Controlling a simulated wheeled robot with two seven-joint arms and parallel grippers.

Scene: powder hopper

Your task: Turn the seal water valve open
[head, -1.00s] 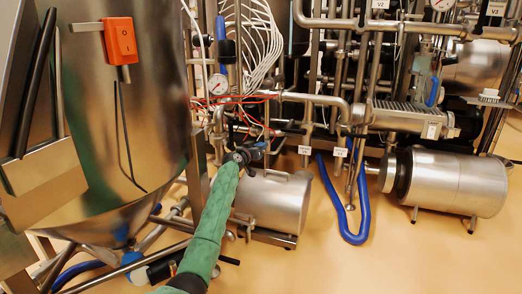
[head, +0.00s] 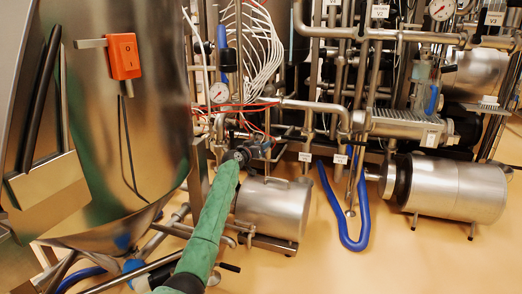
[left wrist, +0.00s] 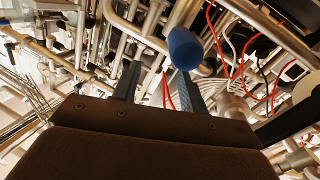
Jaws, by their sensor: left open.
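My left gripper (head: 262,148) reaches in on the green-sleeved arm, in front of the pipework and just above a steel cylinder. It is small and partly lost against the pipes in the head view. In the left wrist view its two dark fingers (left wrist: 158,72) stand apart with nothing held between them. A blue rounded handle or cap (left wrist: 185,48) shows ahead, close to the right finger's tip; I cannot tell whether they touch. A blue handle (head: 222,48) stands upright on the pipes above the gripper in the head view. No readable label identifies the seal water valve. My right gripper is out of view.
A large steel hopper (head: 105,140) with an orange switch box (head: 123,56) fills the left. Red tubes (head: 240,104), a gauge (head: 219,92) and dense pipes crowd the gripper. A steel motor (head: 458,188) and blue hose (head: 350,242) lie right.

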